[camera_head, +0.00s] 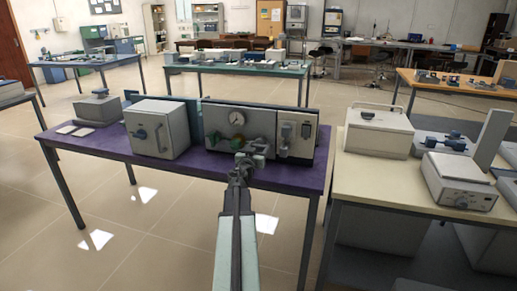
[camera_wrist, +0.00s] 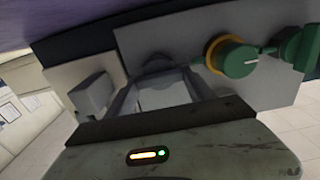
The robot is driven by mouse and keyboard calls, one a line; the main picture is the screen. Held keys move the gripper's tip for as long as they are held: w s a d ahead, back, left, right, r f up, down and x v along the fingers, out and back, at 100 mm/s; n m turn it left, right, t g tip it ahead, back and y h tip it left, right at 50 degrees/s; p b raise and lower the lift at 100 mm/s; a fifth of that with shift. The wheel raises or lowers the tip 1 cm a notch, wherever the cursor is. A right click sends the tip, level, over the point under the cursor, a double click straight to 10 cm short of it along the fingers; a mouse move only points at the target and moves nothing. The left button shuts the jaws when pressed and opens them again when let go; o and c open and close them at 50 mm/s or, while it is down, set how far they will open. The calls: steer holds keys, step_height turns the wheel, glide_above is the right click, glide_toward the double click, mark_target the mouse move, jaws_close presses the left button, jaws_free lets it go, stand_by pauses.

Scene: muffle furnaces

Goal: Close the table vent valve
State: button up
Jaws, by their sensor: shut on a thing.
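A grey panel unit (camera_head: 222,113) with a round dial (camera_head: 237,118) and green valve fittings (camera_head: 237,143) stands on the purple table. My gripper (camera_head: 243,168) is at the lower front of this panel, right of its middle. In the wrist view my gripper (camera_wrist: 160,92) is shut on a grey rounded part, which looks like the table vent valve's handle; the fingers hide most of it. Beside it are a green knob (camera_wrist: 238,58) with an orange ring and a white mark, and another green handle (camera_wrist: 298,47). Both are clear of the fingers.
A grey furnace box (camera_head: 157,128) stands left of the panel on the purple table (camera_head: 90,143). A cream table (camera_head: 365,180) with a white box (camera_head: 378,132) and a scale-like device (camera_head: 460,182) is at right. The floor at front left is free.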

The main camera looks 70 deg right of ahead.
steer(key=shift+a, duration=0.1)
steer(key=n, duration=0.4)
steer(key=shift+w+f, duration=0.1)
steer(key=n, duration=0.4)
steer(key=shift+n, duration=0.3)
steer(key=n, duration=0.4)
steer(key=shift+w+f, duration=0.1)
steer(key=n, duration=0.5)
steer(key=shift+a, duration=0.1)
steer(key=o, duration=1.4)
